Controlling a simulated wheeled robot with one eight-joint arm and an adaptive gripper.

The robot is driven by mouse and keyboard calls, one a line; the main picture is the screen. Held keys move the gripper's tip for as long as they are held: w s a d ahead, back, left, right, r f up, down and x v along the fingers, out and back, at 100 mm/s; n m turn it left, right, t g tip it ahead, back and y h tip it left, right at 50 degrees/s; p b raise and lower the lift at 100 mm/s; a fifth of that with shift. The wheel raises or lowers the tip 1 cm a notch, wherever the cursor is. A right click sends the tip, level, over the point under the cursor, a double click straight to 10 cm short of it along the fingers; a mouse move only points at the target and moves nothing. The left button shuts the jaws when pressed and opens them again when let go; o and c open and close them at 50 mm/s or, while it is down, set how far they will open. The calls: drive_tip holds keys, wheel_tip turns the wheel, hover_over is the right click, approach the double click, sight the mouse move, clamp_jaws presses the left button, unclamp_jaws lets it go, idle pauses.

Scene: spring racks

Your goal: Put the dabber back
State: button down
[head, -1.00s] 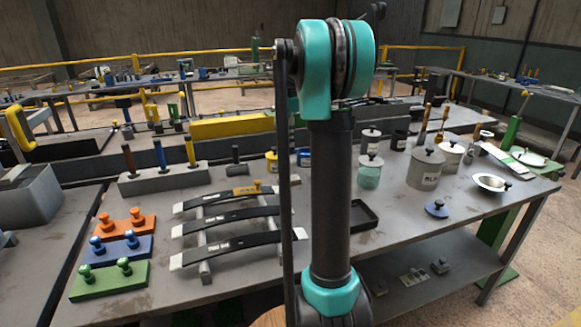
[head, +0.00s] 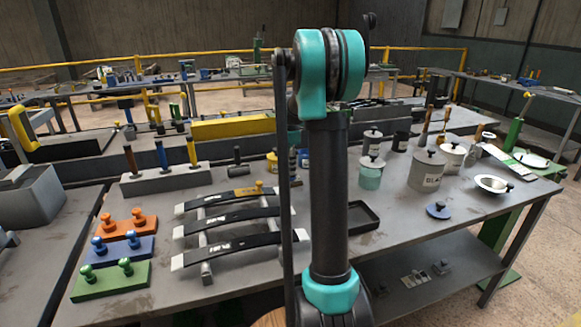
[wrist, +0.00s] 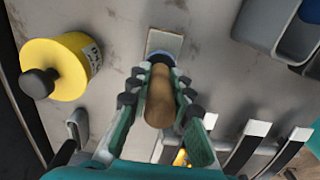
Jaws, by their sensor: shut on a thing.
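My gripper (wrist: 162,88) is shut on the handle, with a green finger on either side. Beyond the dabber's far end is a small pale rectangular plate (wrist: 168,42); I cannot tell whether they touch. In the head view my own arm hides the gripper and the dabber.
A yellow pot (wrist: 80,62) with a black knob is left of my gripper. Grey bins (wrist: 265,25) lie at upper right. Leaf springs (head: 235,215), lidded canisters (head: 425,170), a black tray (head: 362,217) and a tool block (head: 165,178) crowd the bench (head: 400,255).

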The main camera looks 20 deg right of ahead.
drive_tip(key=shift+f, duration=0.1)
drive_tip(key=c, duration=1.4)
unclamp_jaws()
drive_tip(key=shift+o, duration=0.2)
wheel_tip(320, 180, up, 12)
drive_tip(key=shift+r, duration=0.15)
